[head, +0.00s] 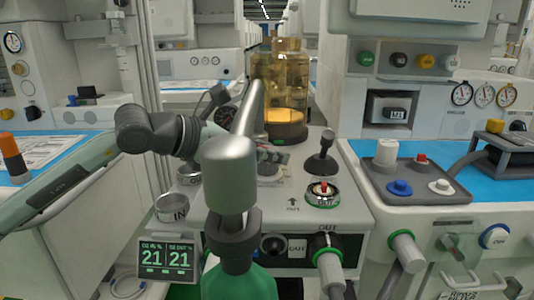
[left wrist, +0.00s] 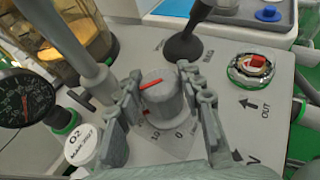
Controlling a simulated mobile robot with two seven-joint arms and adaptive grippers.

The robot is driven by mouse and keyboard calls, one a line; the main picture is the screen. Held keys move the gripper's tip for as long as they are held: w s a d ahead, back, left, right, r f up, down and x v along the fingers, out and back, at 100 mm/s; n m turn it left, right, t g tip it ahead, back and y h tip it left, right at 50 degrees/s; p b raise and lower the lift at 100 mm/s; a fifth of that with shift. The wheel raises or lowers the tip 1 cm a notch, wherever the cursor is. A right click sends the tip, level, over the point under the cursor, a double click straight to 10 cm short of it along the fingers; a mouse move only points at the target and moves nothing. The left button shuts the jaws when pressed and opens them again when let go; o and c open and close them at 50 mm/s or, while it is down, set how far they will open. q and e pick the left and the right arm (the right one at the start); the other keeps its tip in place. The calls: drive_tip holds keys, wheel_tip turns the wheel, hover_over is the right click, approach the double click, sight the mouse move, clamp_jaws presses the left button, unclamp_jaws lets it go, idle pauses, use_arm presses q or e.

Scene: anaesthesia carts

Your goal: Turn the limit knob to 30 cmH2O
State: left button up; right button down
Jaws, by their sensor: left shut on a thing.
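The limit knob (left wrist: 160,95) is a grey round knob with a red pointer line on its top, standing on a printed scale plate. My left gripper (left wrist: 166,100) is shut on the knob, one finger on each side. In the head view the left gripper (head: 270,163) reaches in from the left, and the metal pipe and bag mount in front hide much of the knob. Part of the scale is hidden by the fingers. My right gripper is in neither view.
A metal pipe with a green bag (head: 238,284) stands in front of the knob. A black-handled lever (head: 321,160) and a red-topped port (head: 322,190) are to the right. An amber absorber canister (head: 284,95) stands behind. A pressure gauge (left wrist: 24,98) is at the left.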

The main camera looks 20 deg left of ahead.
use_arm(q)
drive_tip(key=shift+m+g+h, duration=1)
drive_tip(key=shift+m, duration=0.1)
drive_tip(key=shift+m+g+h, duration=0.7)
drive_tip(key=shift+m+g, duration=0.3)
drive_tip(key=shift+m, duration=0.1)
drive_tip(key=shift+m+g+h, duration=0.4)
drive_tip(key=shift+m+g, duration=0.5)
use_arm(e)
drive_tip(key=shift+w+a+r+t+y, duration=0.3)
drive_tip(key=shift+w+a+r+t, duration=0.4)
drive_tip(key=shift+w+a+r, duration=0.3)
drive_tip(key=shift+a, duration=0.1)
use_arm(q)
drive_tip(key=o, duration=1.2)
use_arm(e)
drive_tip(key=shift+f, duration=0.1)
use_arm(q)
drive_tip(key=v, duration=1.2)
drive_tip(key=shift+w+a, duration=0.1)
